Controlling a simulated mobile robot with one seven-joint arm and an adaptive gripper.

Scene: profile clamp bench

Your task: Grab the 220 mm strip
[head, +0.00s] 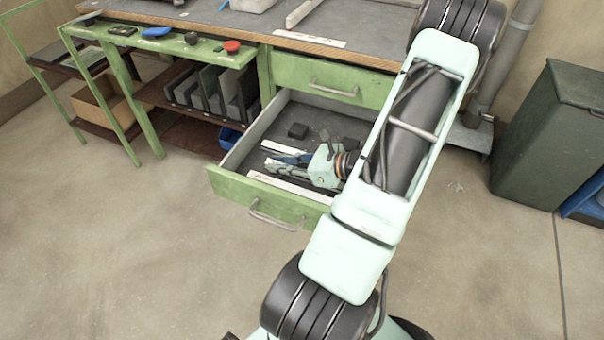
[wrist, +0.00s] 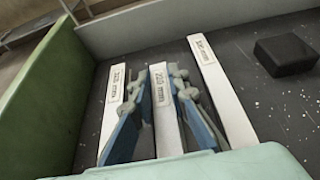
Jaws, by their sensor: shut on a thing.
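Three pale strips with printed labels lie side by side in the open drawer in the wrist view. My gripper (wrist: 158,82) has its blue fingers on both sides of the middle strip (wrist: 166,125) and is shut on it. The left strip (wrist: 115,98) lies beside the left finger, nearest the green drawer front. The right strip (wrist: 219,88) lies apart, on the other side. The labels end in "mm", but their numbers are too blurred to read surely. In the head view, my gripper (head: 277,162) is down inside the drawer, and the front strip (head: 290,188) shows along the drawer front.
The open drawer (head: 234,184) has raised walls around my gripper. A dark block (wrist: 287,53) lies beyond the right strip. The bench top (head: 330,42) overhangs behind. A green side rack (head: 150,52) stands left, a dark bin (head: 560,130) right. The floor in front is clear.

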